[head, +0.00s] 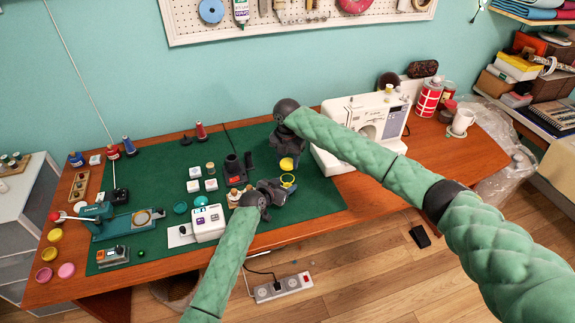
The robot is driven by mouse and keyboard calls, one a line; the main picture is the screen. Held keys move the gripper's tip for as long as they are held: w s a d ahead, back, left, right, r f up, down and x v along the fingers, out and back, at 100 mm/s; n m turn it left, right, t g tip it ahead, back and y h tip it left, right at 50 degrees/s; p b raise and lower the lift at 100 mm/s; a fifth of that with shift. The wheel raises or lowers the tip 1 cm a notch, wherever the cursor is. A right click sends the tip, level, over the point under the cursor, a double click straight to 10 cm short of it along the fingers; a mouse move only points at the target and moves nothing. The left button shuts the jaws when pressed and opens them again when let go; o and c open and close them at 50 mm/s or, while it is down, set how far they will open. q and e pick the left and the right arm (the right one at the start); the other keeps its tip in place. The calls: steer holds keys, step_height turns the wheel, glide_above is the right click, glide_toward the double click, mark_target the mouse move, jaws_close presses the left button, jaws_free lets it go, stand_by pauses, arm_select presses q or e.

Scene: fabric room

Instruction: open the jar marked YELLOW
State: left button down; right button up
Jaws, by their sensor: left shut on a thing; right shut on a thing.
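My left gripper (284,188), the lower one, is shut on a small round container with a yellow top (288,179), which I take to be the jar marked YELLOW; its marking is too small to read. The gripper hides most of its body. My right gripper (287,154) is just above and behind it, shut on a round yellow piece (287,164) that looks like a lid. A narrow gap shows between the yellow piece and the container below. Both are over the right part of the green mat (320,193).
Several small white boxes (194,172) and a dark stand (233,168) are left of the grippers. A white device (208,222) lies near the front edge. A white sewing machine (345,108) stands close to my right arm.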

arm_select(q)
steer(key=c, duration=0.5)
jaws_free()
